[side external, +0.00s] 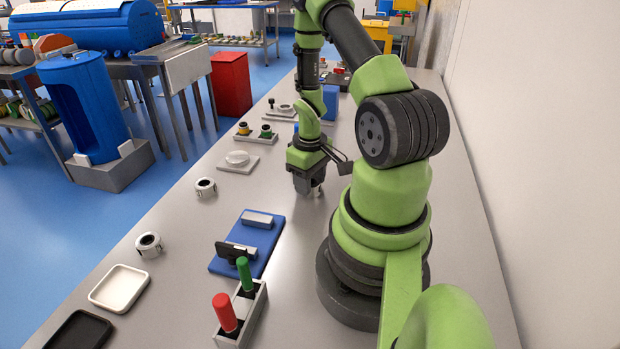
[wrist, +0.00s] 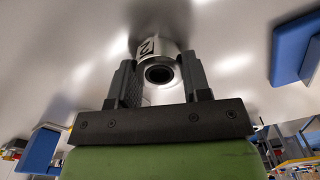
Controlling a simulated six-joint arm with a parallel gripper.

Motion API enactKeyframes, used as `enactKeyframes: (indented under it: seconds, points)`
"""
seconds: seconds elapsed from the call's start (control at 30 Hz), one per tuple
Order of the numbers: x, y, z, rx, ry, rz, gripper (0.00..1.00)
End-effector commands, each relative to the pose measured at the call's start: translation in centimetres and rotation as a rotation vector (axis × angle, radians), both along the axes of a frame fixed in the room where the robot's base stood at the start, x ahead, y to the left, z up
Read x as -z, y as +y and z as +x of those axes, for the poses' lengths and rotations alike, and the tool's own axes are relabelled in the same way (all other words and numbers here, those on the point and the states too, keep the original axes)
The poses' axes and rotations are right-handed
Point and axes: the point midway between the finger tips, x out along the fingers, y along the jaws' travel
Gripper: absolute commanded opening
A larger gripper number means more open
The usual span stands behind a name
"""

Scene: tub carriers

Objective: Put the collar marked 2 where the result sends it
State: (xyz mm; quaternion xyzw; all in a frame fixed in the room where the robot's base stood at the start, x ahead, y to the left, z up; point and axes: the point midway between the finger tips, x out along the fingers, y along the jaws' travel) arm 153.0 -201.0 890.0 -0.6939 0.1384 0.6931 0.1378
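The collar marked 2 (wrist: 157,66) is a short silver ring with a dark bore. It shows between my fingertips in the wrist view, with a black 2 on its side. My gripper (wrist: 160,80) has a finger against each side of it. In the side external view my gripper (side external: 308,190) points down close to the bench beside my base, and the collar is mostly hidden there. Whether the collar touches the bench is unclear. Two other silver collars stand on the bench, one farther back (side external: 205,187) and one nearer (side external: 149,244); their marks are not readable.
A blue fixture (side external: 265,237), a grey block (side external: 256,311) with red and green handles, a white tray (side external: 103,300) and a black tray (side external: 98,322) stand in front. A pale plate with a disc (side external: 237,167) lies at left. A wall borders the right.

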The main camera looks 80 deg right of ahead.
Motion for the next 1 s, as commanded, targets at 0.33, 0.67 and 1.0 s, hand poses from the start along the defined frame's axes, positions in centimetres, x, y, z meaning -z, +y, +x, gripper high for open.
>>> enactKeyframes:
  seconds: [0.33, 0.67, 1.0]
  points:
    - [0.0, 0.0, 0.0, 0.0, 0.0, 0.0, 0.7]
    - [-1.7, -0.2, 0.0, 0.003, 0.003, -0.01, 0.7]
    - [-8.1, -0.1, 0.1, 0.0, -0.004, -0.008, 0.7]
